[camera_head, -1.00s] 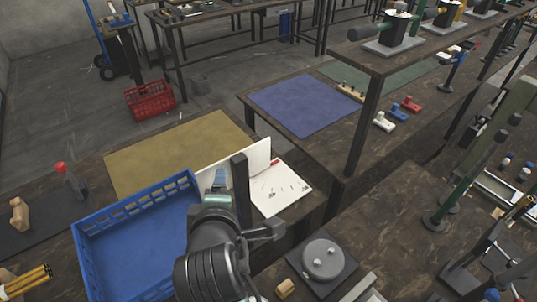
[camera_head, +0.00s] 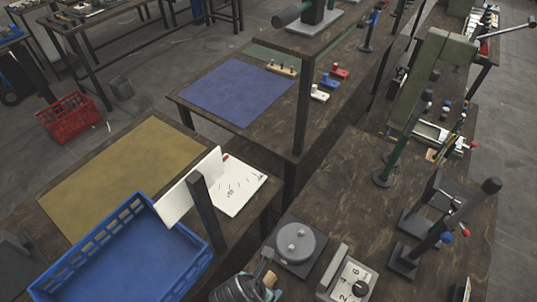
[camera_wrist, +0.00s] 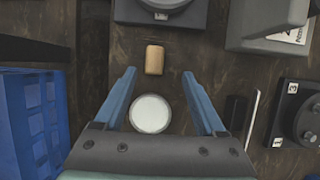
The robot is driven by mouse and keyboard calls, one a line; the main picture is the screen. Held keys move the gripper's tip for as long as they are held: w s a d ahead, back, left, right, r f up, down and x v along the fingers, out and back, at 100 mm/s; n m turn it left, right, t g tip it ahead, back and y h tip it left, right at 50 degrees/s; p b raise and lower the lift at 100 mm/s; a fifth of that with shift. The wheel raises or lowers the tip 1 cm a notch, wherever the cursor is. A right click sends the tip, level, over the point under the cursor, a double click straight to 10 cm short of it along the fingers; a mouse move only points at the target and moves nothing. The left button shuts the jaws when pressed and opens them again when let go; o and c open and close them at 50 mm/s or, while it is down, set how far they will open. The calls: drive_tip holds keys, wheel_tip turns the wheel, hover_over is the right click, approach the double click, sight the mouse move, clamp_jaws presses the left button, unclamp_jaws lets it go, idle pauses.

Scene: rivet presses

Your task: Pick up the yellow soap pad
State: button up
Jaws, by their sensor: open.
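A small tan-yellow block (camera_wrist: 155,59), the likeliest match for the yellow soap pad, lies on the dark wooden bench in the wrist view. It also shows at the bottom of the head view (camera_head: 270,280), partly hidden by my arm. My gripper (camera_wrist: 159,74) is open, with its two blue fingers on either side in the wrist view. The block appears just beyond the fingertips, roughly centred, with nothing held. A round white disc (camera_wrist: 150,114) appears between the fingers; its height is unclear.
A blue crate (camera_wrist: 41,112) stands left of the gripper. A round grey device on a dark base (camera_head: 296,243) is just beyond the block. A numbered grey box (camera_head: 347,277) stands to the right. A dark post (camera_head: 207,212) rises beside the white board.

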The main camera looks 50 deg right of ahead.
sight(267, 281)
drive_tip(key=shift+w+x, duration=0.25)
drive_tip(key=shift+x, duration=1.1)
drive_tip(key=shift+w+x, duration=0.2)
drive_tip(key=shift+x, duration=1.2)
drive_tip(key=shift+d+r, duration=0.1)
drive_tip(key=shift+d, duration=0.05)
clamp_jaws()
